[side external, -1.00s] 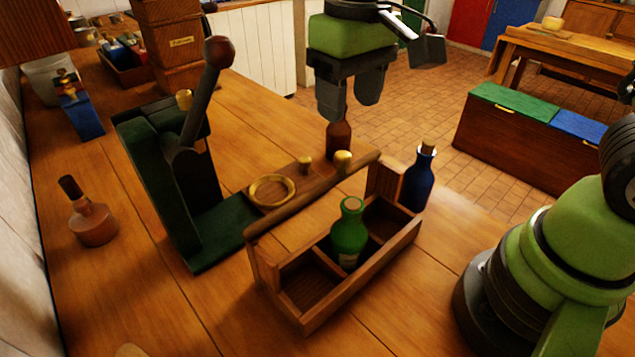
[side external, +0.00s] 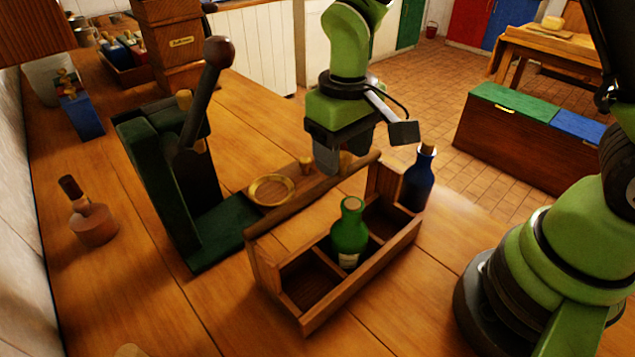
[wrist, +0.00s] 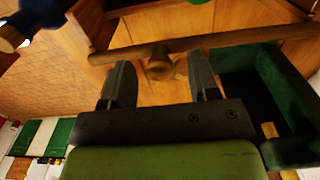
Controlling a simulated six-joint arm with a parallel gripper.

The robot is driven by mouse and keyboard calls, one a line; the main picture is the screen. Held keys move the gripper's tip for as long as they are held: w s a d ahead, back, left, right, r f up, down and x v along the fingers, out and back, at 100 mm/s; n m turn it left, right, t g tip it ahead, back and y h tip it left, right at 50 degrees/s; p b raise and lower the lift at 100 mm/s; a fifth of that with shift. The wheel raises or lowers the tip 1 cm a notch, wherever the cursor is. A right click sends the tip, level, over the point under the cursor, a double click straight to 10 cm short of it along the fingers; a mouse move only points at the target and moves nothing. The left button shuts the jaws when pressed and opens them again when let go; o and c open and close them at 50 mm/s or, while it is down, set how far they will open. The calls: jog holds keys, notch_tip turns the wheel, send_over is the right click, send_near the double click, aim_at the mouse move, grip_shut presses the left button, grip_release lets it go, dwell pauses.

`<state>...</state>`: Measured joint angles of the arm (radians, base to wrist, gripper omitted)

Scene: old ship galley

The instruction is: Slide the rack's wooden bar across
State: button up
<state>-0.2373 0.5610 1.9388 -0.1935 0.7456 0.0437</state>
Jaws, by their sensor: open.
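The wooden rack (side external: 362,282) stands on the table with open compartments, one holding a green bottle (side external: 349,240). Its wooden bar (side external: 302,199) runs lengthwise along the top; in the wrist view the bar (wrist: 230,39) crosses in front of my fingers. A small round wooden knob (wrist: 160,67) shows at the bar, between my fingers in the wrist view. My gripper (side external: 347,160) is open, pointing down over the bar's far half, one finger on either side of the knob. I cannot tell whether the fingers touch it.
A blue corked bottle (side external: 418,180) stands at the rack's right end. A green lever press (side external: 165,180) with a tall handle stands left, beside a brass ring (side external: 271,190). A wooden-handled brown flask (side external: 92,222) is far left. The front table is mostly clear.

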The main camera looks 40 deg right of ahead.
jog(key=shift+c, duration=0.2)
jog(key=c, duration=0.8)
jog(key=shift+s, duration=2)
jog(key=shift+c, duration=0.2)
jog(key=o, duration=0.9)
notch_tip(320, 180, up, 7)
jog(key=shift+r, duration=0.1)
